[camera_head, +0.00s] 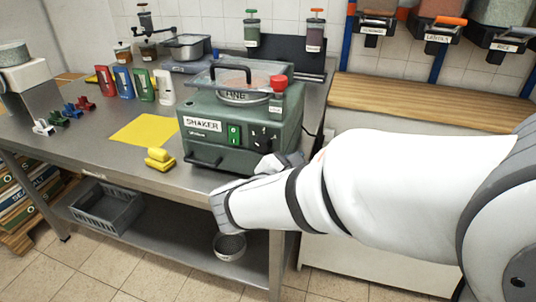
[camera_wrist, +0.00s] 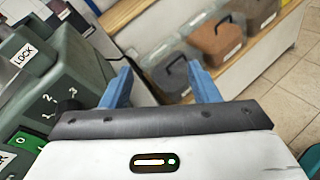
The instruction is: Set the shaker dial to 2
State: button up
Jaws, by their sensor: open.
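The green shaker (camera_head: 205,108) stands on the steel bench, with a SHAKER label, a green switch (camera_head: 234,134) and a black dial (camera_head: 262,134) on its front. In the wrist view the dial (camera_wrist: 68,105) is at the left, with the numbers 1, 2 and 3 near it, partly hidden behind my gripper. I cannot tell which number it points to. My gripper (camera_wrist: 162,84) is open with two blue fingers apart and nothing between them. It is beside the dial, to its right in the wrist view. In the head view my arm hides most of it.
Coloured packets (camera_head: 123,82) stand farther left. A wooden shelf (camera_head: 420,100) is at the right, below food bins.

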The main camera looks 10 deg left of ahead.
aim_at(260, 147)
jog(key=s+a+n+t+y+b, duration=0.2)
jog(key=a+n+t+y, duration=0.4)
jog(key=a, duration=0.7)
jog(key=shift+n+g+h, duration=0.4)
jog(key=shift+g+h, duration=0.2)
jog(key=shift+g, duration=0.1)
jog(key=w, duration=0.5)
jog(key=w+d, duration=0.1)
jog(key=w, duration=0.1)
jog(key=shift+w+f+b, duration=0.3)
jog(key=shift+b, duration=0.1)
jog(key=shift+c, duration=0.3)
jog(key=c, duration=0.9)
